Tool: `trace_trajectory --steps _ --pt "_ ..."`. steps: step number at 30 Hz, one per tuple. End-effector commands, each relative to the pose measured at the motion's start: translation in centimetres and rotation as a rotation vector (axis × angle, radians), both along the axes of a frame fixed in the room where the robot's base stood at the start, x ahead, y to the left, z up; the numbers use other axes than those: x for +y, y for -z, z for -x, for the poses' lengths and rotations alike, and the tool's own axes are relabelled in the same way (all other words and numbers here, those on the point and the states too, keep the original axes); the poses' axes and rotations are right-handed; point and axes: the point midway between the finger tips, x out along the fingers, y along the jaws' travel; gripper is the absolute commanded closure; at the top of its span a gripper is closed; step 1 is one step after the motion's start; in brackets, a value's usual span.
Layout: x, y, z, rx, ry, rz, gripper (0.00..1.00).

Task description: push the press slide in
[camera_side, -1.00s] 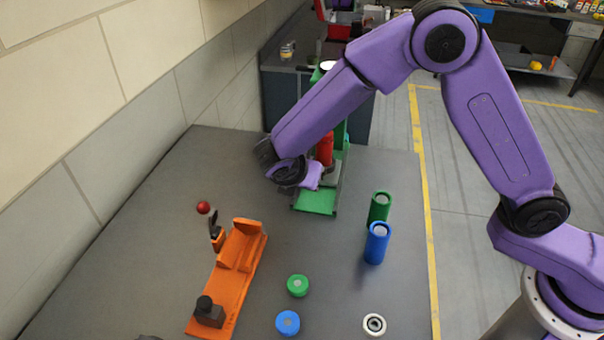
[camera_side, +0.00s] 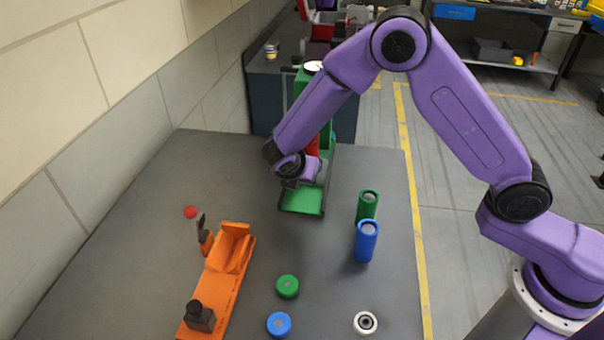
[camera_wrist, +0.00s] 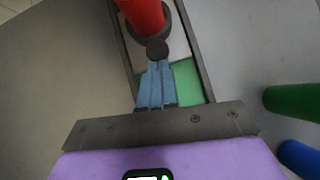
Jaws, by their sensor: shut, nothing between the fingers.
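The press (camera_side: 304,201) is a green frame with a green base and dark side rails, standing at the far edge of the table. A red cylinder (camera_wrist: 143,14) stands on its grey slide (camera_wrist: 178,45), which has a dark round knob (camera_wrist: 157,49) at the near end. My gripper (camera_wrist: 156,66) is shut and empty, with its blue fingers between the rails and its tips at the knob. They look in contact, but a small gap cannot be ruled out. In the side view my gripper (camera_side: 312,178) is over the press base, and my wrist hides part of the slide.
A green cylinder (camera_side: 367,206) and a blue cylinder (camera_side: 366,243) stand right of the press. Green, blue and white round caps lie in front.

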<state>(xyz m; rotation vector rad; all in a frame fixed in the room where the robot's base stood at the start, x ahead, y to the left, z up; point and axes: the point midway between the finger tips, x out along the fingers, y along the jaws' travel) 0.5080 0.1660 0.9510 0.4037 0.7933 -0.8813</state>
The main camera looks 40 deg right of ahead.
Motion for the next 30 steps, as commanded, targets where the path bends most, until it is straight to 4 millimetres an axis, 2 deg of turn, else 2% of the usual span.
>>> trace_trajectory --steps 5,13,25,30 --pt "-0.9 0.0 -0.9 0.000 0.003 0.000 1.00" --pt "-4.1 0.0 -4.0 0.000 0.004 0.000 1.00" --pt "-4.4 0.0 -4.1 0.001 0.006 0.002 1.00" --pt "-2.9 -0.3 -3.2 0.000 0.000 0.000 1.00"
